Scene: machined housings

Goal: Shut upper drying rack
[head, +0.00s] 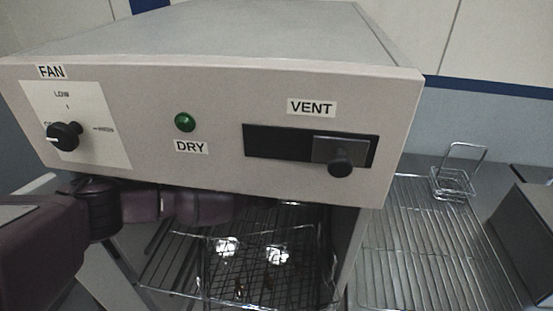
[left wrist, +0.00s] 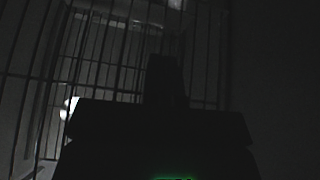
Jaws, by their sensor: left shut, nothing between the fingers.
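The drying cabinet (head: 230,110) has a light front panel with its opening below. A wire rack (head: 185,275) shows in the opening and appears to extend out toward me. I cannot tell for certain whether it is the upper one. Two shiny metal parts (head: 277,255) show on or through the wires. My left arm comes in from the left, passing just under the panel, and its end is hidden in shadow. In the left wrist view my left gripper (left wrist: 165,80) is a dark, shut shape with nothing visible held. Wire bars (left wrist: 110,60) stand close ahead of it; contact cannot be told.
The panel has a fan knob (head: 64,136), a green dry lamp (head: 185,122) and a vent slider (head: 340,158). To the right lie a wire draining grid (head: 420,240), a small wire basket (head: 453,183) and a dark box (head: 530,235).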

